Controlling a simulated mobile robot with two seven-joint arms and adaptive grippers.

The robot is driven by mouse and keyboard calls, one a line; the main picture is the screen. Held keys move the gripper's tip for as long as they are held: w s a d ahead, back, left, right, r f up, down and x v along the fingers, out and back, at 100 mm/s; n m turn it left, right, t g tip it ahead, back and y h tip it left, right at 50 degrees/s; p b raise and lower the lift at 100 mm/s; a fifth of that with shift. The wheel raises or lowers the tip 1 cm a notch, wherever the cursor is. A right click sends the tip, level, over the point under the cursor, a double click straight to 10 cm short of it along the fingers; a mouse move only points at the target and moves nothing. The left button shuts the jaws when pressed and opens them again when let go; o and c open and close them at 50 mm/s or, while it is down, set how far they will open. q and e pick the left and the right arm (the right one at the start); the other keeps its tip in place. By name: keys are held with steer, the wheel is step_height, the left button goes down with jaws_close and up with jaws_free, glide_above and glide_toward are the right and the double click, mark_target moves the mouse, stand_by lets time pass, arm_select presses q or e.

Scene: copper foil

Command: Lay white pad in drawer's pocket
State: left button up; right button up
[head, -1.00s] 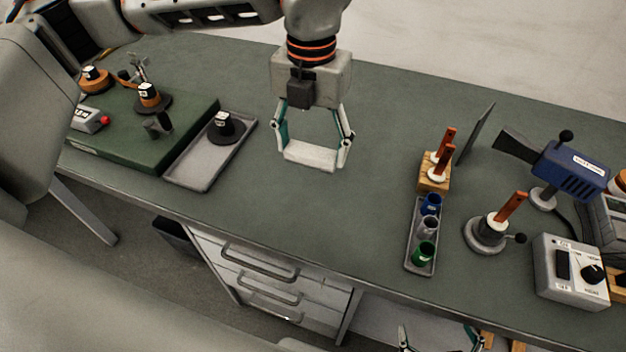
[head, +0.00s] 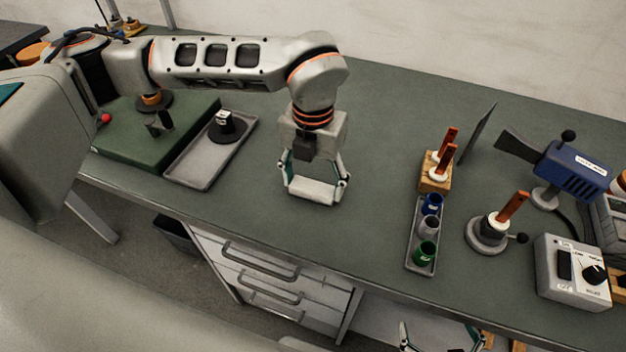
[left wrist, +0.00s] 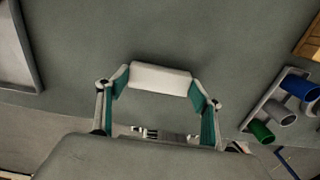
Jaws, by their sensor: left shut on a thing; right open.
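The white pad (head: 311,190) is a small pale block held crosswise between the fingertips of my left gripper (head: 313,186), above the green bench top. In the left wrist view the pad (left wrist: 160,78) spans the gap between the two teal-lined fingers. The grey drawers (head: 262,262) with bar handles are under the bench's front edge, below and left of the pad. No pocket can be made out. My right gripper (head: 440,338) shows only partly at the bottom edge, its fingers apart and empty, low in front of the bench.
A grey tray (head: 182,172) with a black-based piece lies left of my left gripper. A narrow rack (head: 411,258) of coloured cups and a wooden block (head: 437,182) with orange-handled tools stand to the right. A blue device (head: 575,172) and control box (head: 570,285) are farther right.

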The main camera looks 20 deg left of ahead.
arm_select(q)
steer(key=shift+f, duration=0.15)
steer(key=o, duration=1.1)
